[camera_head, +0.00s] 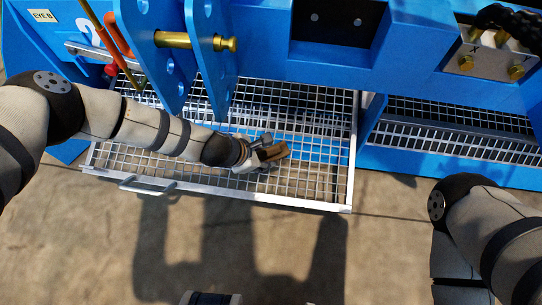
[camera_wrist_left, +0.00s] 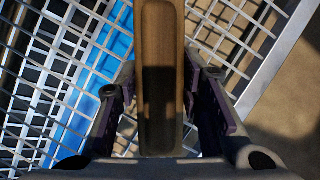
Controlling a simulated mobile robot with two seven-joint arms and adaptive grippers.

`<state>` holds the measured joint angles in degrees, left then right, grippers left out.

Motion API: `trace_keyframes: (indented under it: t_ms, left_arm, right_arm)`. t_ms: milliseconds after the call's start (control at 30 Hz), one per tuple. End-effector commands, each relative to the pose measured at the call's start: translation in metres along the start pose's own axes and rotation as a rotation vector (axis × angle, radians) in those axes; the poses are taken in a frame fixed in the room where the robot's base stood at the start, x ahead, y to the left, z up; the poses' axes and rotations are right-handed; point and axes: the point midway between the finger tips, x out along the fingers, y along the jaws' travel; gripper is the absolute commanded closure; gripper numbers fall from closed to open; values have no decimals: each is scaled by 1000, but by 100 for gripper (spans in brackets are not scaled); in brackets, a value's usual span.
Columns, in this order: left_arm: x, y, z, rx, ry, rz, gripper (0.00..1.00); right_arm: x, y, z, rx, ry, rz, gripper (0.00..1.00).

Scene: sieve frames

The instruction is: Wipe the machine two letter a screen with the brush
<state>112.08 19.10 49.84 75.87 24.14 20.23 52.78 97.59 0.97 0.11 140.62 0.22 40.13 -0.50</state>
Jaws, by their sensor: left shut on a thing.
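The screen (camera_head: 318,185) is a metal wire mesh in a pale frame with a handle on its front edge, sticking out below the blue machine (camera_head: 420,75). A white 2 shows faintly on the machine's left part; no screen letter is readable on the mesh. My left gripper (camera_head: 262,155) is over the middle of the screen, shut on the brown wooden brush (camera_head: 277,151). In the left wrist view the brush (camera_wrist_left: 160,50) stands between the two fingers, with mesh behind it. Its bristles are hidden, and I cannot tell whether it touches the mesh. My right gripper is out of view.
Blue plates with a brass pin (camera_head: 185,40) stand above the screen's back. An orange-red lever (camera_head: 118,35) and a yellowish rod (camera_head: 98,25) are at upper left. Another mesh (camera_head: 450,140) lies to the right. The concrete floor (camera_head: 390,240) in front is clear.

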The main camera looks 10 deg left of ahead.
Motion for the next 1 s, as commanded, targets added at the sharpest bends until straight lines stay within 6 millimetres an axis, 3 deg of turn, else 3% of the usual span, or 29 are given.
trace_keyframes:
  t_ms: [1000]
  left_arm:
    - [-24,40,-65,0,2,0,100]
  right_arm:
    - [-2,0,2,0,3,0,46]
